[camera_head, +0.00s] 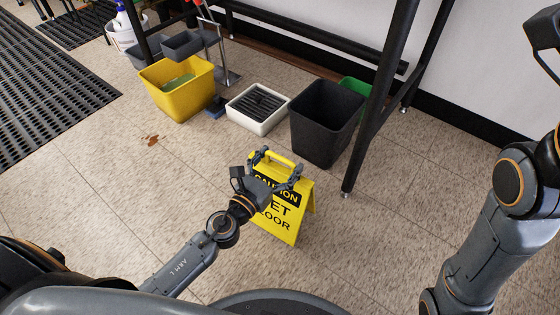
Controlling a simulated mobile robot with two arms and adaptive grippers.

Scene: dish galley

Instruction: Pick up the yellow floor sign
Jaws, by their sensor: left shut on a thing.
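The yellow floor sign (284,224) stands upright on the tiled floor in the middle of the head view. It is a folding sign with black "CAUTION WET FLOOR" lettering and a handle at its top. My left gripper (273,167) is at the top of the sign, shut on its upper part around the handle. The gripper and wrist hide part of the lettering and the sign's left side. My right arm shows at the right edge, but I cannot make out its fingertips.
A yellow mop bucket (178,92), a white floor sink with dark grate (257,108) and a black bin (325,122) stand behind the sign. A black table leg (366,135) rises right of the bin. Black mats (45,100) lie at far left. Floor beside the sign is clear.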

